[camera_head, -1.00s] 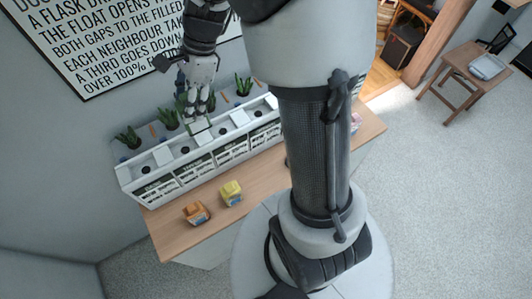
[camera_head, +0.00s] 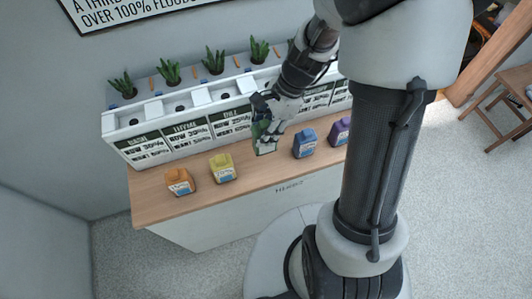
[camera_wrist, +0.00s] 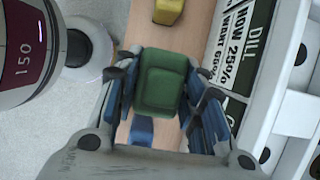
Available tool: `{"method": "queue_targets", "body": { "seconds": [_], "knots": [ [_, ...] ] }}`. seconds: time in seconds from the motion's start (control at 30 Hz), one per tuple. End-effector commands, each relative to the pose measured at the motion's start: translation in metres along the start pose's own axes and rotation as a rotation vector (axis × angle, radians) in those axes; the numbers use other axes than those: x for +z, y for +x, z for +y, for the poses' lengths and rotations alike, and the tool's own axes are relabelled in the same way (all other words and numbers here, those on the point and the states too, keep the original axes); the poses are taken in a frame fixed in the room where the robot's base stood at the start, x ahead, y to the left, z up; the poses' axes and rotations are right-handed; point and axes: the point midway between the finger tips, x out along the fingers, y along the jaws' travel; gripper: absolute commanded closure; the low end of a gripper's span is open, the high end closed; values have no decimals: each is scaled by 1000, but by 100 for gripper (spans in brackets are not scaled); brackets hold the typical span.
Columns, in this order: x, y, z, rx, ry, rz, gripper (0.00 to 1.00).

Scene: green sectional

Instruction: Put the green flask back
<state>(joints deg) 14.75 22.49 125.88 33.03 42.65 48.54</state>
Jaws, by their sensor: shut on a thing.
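The green flask (camera_wrist: 163,84) is between the two fingers of my gripper (camera_wrist: 165,105) in the wrist view. In the head view my gripper (camera_head: 266,125) is shut on the green flask (camera_head: 264,142), in front of the planter row and over or at the wooden shelf (camera_head: 195,206). The flask stands in line between the yellow flask (camera_head: 222,168) and the blue flask (camera_head: 305,143). I cannot tell whether its base touches the shelf.
An orange flask (camera_head: 180,182) stands at the left end and a purple flask (camera_head: 340,131) further right. The white planter (camera_head: 121,132) with labelled panels and several plants runs behind. A sign (camera_head: 130,8) hangs on the wall.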

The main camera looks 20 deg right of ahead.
Motion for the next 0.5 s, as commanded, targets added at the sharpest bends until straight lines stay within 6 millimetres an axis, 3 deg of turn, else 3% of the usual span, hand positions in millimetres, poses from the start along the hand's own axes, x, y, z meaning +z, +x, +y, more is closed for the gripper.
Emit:
{"method": "queue_targets", "body": {
  "seconds": [0.03,0.2,0.5],
  "knots": [
    [-7,18,1,4,2,-2,92],
    [-20,48,0,1,1,0,92],
    [-28,69,0,1,0,-1,92]
  ]
}}
